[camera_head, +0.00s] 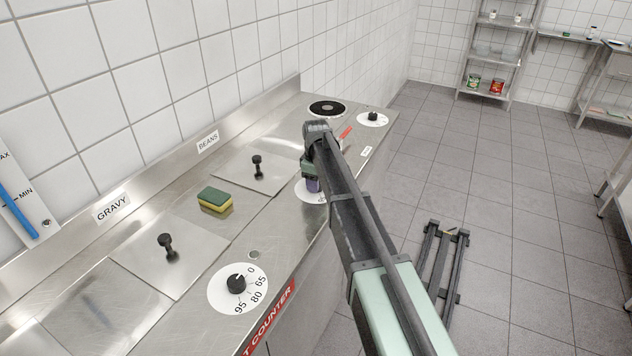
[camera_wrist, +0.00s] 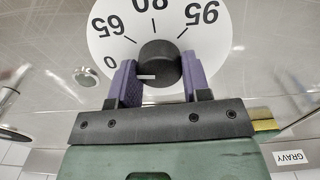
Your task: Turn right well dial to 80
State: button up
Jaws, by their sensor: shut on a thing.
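The right well dial is a white round plate (camera_wrist: 172,30) with a black knob (camera_wrist: 160,62), marked 0, 65, 80 and 95. In the wrist view my gripper (camera_wrist: 158,76) has its two purple fingers on either side of the knob, shut on it. The knob's white pointer line faces left, close to the 0 mark and away from 80. In the head view my gripper (camera_head: 313,184) is down over this dial (camera_head: 303,196), hiding the knob and most of the plate.
The left dial (camera_head: 252,296) sits nearer on the counter's front edge. Two lidded wells with black handles (camera_head: 257,167) (camera_head: 167,247) and a green-yellow sponge (camera_head: 214,200) lie left of my arm. A hot plate (camera_head: 327,108) and another dial (camera_head: 373,118) are farther back. The floor at right is mostly open.

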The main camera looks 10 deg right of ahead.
jog(key=m, duration=1.2)
jog(key=shift+d, duration=0.1)
jog(key=shift+m, duration=2)
jog(key=o, duration=0.9)
